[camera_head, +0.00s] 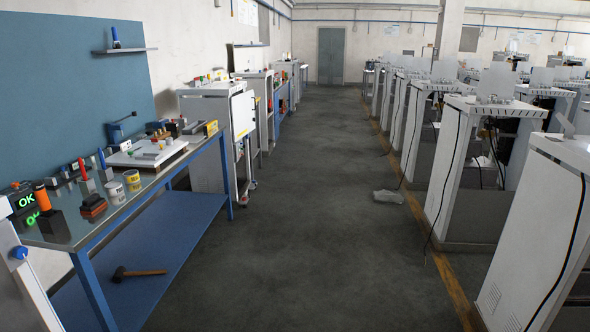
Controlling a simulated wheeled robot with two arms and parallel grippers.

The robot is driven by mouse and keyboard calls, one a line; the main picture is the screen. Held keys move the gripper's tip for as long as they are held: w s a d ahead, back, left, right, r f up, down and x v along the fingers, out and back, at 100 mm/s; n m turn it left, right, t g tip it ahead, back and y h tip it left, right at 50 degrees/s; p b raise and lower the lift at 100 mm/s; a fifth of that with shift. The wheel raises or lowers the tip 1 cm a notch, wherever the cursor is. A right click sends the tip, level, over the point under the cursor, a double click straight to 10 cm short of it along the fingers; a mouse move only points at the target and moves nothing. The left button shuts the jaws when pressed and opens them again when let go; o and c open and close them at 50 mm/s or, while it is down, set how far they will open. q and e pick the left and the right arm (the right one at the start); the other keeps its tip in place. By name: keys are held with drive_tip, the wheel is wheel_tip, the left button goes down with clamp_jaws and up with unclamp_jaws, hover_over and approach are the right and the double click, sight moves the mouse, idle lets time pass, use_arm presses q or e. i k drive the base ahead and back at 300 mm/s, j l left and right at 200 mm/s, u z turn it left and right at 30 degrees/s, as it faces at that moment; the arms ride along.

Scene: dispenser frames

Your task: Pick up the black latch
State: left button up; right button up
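I cannot pick out the black latch with certainty. Several small dark parts lie on the steel-topped workbench (107,217) at the left, too small to name. A dark block (53,225) sits near the bench's near end, and a black and red-brown block (93,206) lies to its right. Neither of my grippers is in view.
On the bench are an orange cylinder (41,195), two small tins (115,192), a blue vise (122,128) and a white board (147,154). A hammer (138,273) lies on the blue lower shelf. White dispenser frames (447,170) line the right. The aisle (310,220) is mostly clear.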

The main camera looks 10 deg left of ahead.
sight(175, 127)
drive_tip(key=i, duration=2.55)
drive_tip(key=i+u, duration=0.15)
drive_tip(key=i, duration=0.35)
drive_tip(key=i+u, duration=0.15)
drive_tip(key=i, duration=0.4)
drive_tip(key=i+u, duration=0.15)
drive_tip(key=i, duration=0.35)
drive_tip(key=i+l+u, duration=0.15)
drive_tip(key=i, duration=0.35)
drive_tip(key=i+l+u, duration=0.15)
drive_tip(key=i, duration=0.35)
